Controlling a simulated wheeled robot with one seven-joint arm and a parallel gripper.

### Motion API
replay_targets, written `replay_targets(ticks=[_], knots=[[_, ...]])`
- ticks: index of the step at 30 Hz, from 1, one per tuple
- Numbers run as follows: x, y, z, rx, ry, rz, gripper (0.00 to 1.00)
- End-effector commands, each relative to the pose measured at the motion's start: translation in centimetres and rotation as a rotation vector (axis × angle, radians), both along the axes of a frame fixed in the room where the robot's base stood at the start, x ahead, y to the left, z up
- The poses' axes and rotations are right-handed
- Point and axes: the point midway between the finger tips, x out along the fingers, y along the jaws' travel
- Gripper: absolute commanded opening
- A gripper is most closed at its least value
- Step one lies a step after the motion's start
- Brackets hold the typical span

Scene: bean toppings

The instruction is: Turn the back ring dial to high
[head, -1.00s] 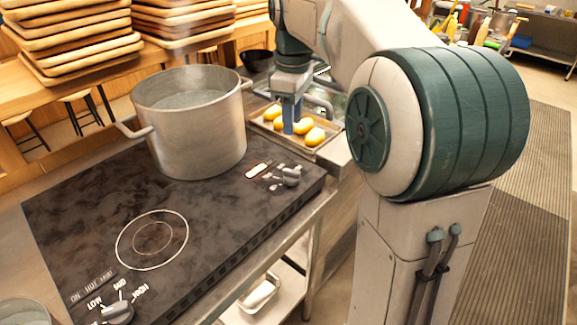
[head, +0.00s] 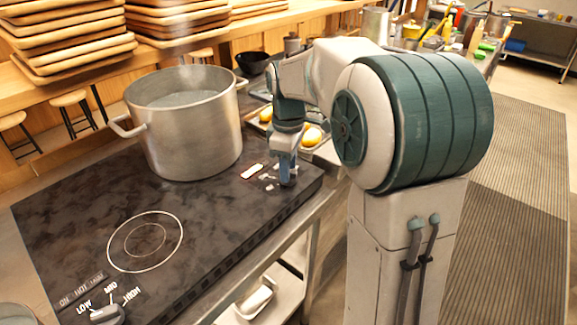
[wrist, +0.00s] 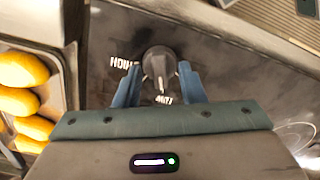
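The back ring dial (wrist: 159,62) is a dark grey knob on the black cooktop (head: 60,205). In the wrist view it sits between and slightly beyond my two blue fingertips, with the HIGH label to its left and another label below it. My gripper (wrist: 158,82) is open, with a finger on each side of the dial; I cannot tell whether either finger touches it. In the head view my gripper (head: 287,176) is low over the cooktop's right edge and mostly hides this dial. A large metal pot (head: 190,130) stands on the back ring.
The front dial (head: 106,314) and bare front ring (head: 145,241) are at the cooktop's near left. A tray of yellow items (wrist: 60,80) lies beside the cooktop.

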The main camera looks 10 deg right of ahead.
Motion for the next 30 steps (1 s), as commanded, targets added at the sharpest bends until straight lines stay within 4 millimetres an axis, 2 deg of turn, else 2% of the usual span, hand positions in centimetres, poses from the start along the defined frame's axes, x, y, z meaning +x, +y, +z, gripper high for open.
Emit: replay_targets(ticks=[8, 9, 12, 13, 23, 30], knots=[[0.00, 0.01, -0.18, 0.000, 0.000, 0.000, 0.36], [0.00, 0.01, -0.18, 0.000, 0.000, 0.000, 0.31], [0.00, 0.01, -0.17, 0.000, 0.000, 0.000, 0.03], [0.00, 0.01, -0.16, 0.000, 0.000, 0.000, 0.00], [0.00, 0.04, -0.09, 0.000, 0.000, -0.022, 0.00], [0.04, 0.03, 0.03, -0.001, -0.001, -0.139, 0.00]])
